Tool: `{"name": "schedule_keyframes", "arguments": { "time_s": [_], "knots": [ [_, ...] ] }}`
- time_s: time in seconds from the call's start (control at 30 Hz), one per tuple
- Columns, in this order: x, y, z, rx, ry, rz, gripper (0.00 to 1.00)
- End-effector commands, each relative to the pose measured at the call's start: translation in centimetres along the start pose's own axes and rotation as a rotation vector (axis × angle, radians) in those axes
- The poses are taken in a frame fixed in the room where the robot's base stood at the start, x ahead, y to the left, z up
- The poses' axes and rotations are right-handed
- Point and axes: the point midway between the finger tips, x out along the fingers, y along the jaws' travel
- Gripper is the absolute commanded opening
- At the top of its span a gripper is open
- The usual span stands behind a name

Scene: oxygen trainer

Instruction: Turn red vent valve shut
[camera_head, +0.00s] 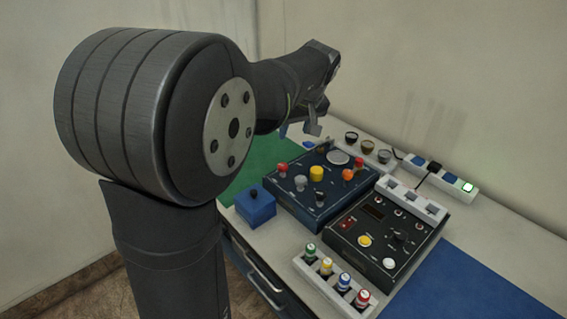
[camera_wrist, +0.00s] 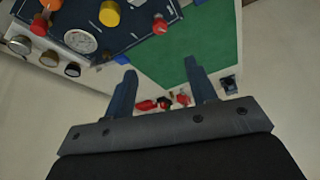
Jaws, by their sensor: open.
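A dark blue panel (camera_head: 295,200) on the bench carries several knobs and a round gauge (camera_head: 338,157). A red knob (camera_head: 281,170) stands at its left corner; it also shows in the wrist view (camera_wrist: 160,27). Another red knob (camera_head: 359,162) is near the right corner, beside an orange one (camera_head: 348,175). I cannot read which is the vent valve. A yellow knob (camera_head: 316,173) is between them. My gripper (camera_head: 306,130) is above the panel's far edge, apart from the knobs. Its two fingers (camera_wrist: 162,88) are spread and empty.
A black panel (camera_head: 375,235), a rack of colored-top bottles (camera_head: 335,280) and a blue box (camera_head: 256,205) stand close by. Small red items (camera_wrist: 165,102) lie beyond the fingers. Green (camera_wrist: 215,40) and blue (camera_head: 460,285) mats are mostly clear. A wall stands behind the bench.

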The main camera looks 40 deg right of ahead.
Motion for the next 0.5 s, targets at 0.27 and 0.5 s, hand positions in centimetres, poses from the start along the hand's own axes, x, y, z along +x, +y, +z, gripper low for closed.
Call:
{"name": "schedule_keyframes", "arguments": {
  "time_s": [0.27,0.5],
  "knots": [
    [2.4,-0.1,0.1,-0.034,-0.003,-0.002,0.52],
    [7.5,-0.1,0.1,-0.032,-0.003,-0.003,0.52]
  ]
}}
